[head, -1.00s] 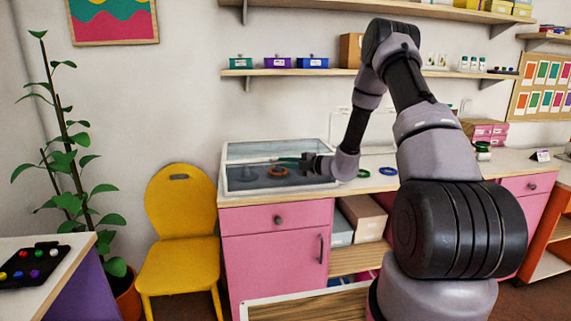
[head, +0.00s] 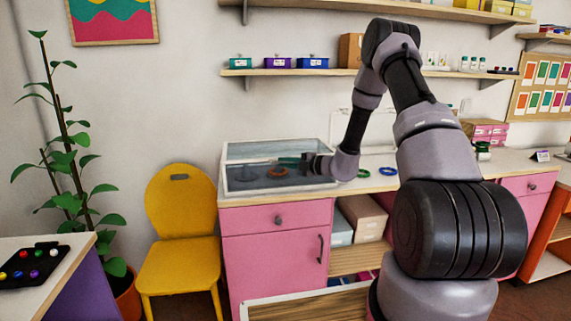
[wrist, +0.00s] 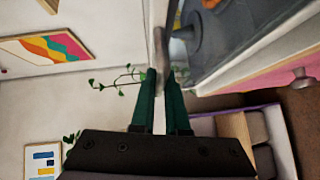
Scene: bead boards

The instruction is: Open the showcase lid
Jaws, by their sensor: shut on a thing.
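The showcase (head: 240,188) is a low, glass-topped box with a pale frame on the left end of the counter. Its clear lid (head: 245,152) shows an orange ring and dark items beneath. My gripper (head: 284,160) is at the lid, reaching in from the right. In the wrist view its two green fingers (wrist: 160,76) are close together on a pale grey bar, which seems to be part of the lid (wrist: 157,40). The exact contact is partly hidden by the fingers. I cannot tell whether the lid is raised.
A blue ring (head: 388,171) and a green ring (head: 363,173) lie on the counter (head: 410,172) right of the showcase. A shelf (head: 285,72) with small boxes hangs above. A yellow chair (head: 180,215) and a plant (head: 70,165) stand to the left.

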